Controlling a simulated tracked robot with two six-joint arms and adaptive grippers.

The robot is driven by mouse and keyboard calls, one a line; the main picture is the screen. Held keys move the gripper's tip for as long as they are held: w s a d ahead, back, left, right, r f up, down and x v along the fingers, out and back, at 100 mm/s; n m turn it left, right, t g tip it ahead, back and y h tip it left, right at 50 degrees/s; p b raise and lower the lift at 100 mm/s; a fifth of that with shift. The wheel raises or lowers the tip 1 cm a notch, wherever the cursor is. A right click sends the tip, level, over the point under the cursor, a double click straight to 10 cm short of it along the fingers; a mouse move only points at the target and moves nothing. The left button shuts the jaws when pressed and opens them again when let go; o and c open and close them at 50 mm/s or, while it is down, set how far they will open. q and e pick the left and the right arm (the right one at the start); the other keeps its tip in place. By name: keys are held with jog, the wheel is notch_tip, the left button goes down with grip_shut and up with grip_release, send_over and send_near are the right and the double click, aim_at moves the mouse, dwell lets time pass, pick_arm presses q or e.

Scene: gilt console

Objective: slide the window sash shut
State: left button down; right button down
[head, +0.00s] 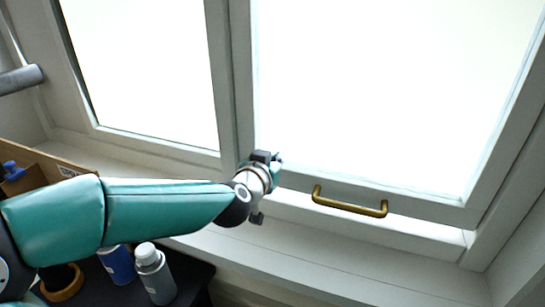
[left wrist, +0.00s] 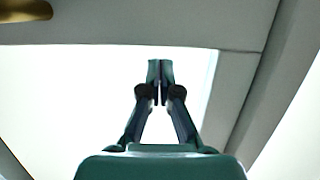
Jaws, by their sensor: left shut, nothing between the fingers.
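The window sash (head: 368,194) on the right of the head view is a pale frame around a bright pane. A brass handle (head: 350,205) sits on its bottom rail. A bright strip runs under this rail; I cannot tell how wide any gap is. My left gripper (head: 275,160) is at the sash's lower left corner, left of the handle and apart from it. In the left wrist view, its fingers (left wrist: 160,75) are together and empty before the bright pane, with part of the handle (left wrist: 25,10) at the top left. My right gripper is out of view.
A dark surface (head: 195,275) below the sill holds a blue can (head: 117,264), a grey bottle with a white cap (head: 155,275) and an orange ring-shaped thing (head: 63,285). A cardboard box (head: 50,165) stands at the left. The sill (head: 340,262) under the handle is clear.

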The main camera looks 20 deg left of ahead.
pick_arm(q)
jog(key=shift+f, duration=0.55)
